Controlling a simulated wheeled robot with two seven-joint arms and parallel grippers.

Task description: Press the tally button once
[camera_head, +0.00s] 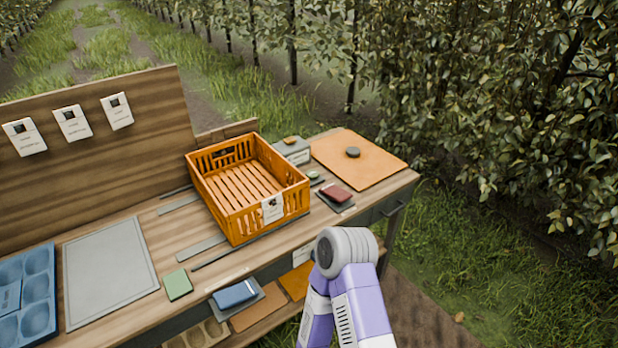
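A grey box (298,156) with a small orange, button-like top (291,140) stands on the bench behind the orange crate; it looks most like the tally button, but its label is too small to read. A dark round knob-like piece (352,152) lies on the orange mat (378,170) to its right. A small pale green round piece (313,175) sits just in front of the grey box. One of my purple and grey arms shows at the bottom centre, in front of the bench. Neither of my grippers is in view.
An orange slatted crate (235,213), empty, stands mid-bench. A red block (336,193) rests on a dark tray beside it. A grey mat (108,270), green pad (177,284) and blue tray (37,307) lie left. Blue piece (235,294) sits lower in front.

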